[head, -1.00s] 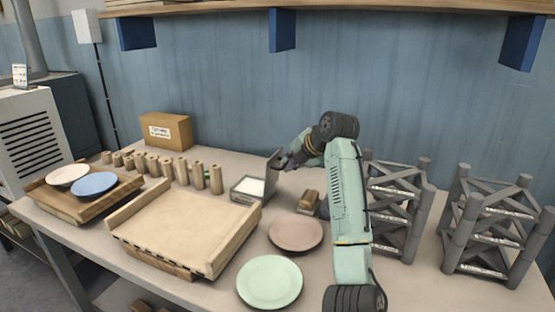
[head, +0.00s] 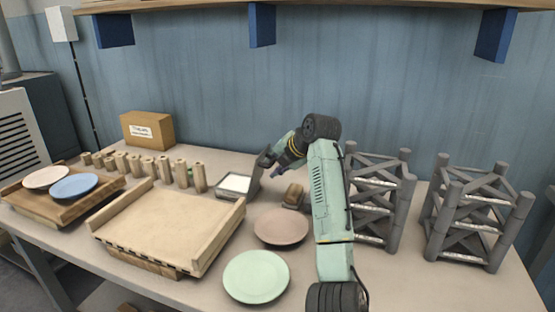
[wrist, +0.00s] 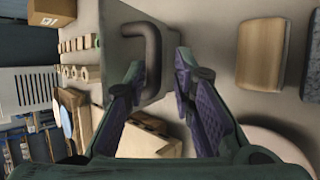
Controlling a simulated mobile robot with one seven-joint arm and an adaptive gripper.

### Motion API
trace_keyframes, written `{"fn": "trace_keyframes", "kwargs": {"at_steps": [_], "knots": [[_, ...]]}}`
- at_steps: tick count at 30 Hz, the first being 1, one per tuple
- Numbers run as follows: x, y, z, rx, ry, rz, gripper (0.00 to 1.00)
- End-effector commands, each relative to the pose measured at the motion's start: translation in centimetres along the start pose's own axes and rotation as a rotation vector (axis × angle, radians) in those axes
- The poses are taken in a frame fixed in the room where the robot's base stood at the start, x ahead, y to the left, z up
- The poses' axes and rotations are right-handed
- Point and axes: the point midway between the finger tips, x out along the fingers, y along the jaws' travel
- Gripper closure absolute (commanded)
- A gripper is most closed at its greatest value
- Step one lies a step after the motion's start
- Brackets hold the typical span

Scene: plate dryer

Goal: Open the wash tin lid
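The wash tin (head: 234,184) is a grey box, white inside, on the table behind the wooden tray. Its grey lid (head: 256,174) stands raised, roughly upright, at the tin's right side. In the wrist view the lid (wrist: 116,50) faces me with a dark loop handle (wrist: 153,55). My gripper (head: 273,165) is just right of the lid. In the wrist view my gripper (wrist: 160,68) has its fingers spread apart, one to each side of the handle's lower part. Whether either finger touches the handle I cannot tell. The lid's hinge is hidden.
A brown block (head: 293,195) lies right of the tin. A pink plate (head: 281,227) and a green plate (head: 256,277) lie in front. Wooden pegs (head: 164,167) line the left. Grey racks (head: 471,220) stand to the right, and a shelf (head: 180,7) overhangs.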

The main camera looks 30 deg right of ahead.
Motion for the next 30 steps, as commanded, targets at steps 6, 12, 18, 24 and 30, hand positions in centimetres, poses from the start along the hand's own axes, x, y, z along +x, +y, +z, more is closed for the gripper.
{"fn": "trace_keyframes", "kwargs": {"at_steps": [6,12,18,24,30], "knots": [[0.7,-0.9,-0.5,0.007,0.018,-0.017,0.7],[0.4,-0.8,-0.3,0.006,0.013,-0.015,0.69],[-0.7,-0.8,-0.1,0.007,0.008,-0.012,0.69],[-4.6,-0.6,0.0,0.005,0.004,-0.01,0.69],[-8.6,-0.5,-0.1,0.005,0.006,-0.011,0.69]]}}
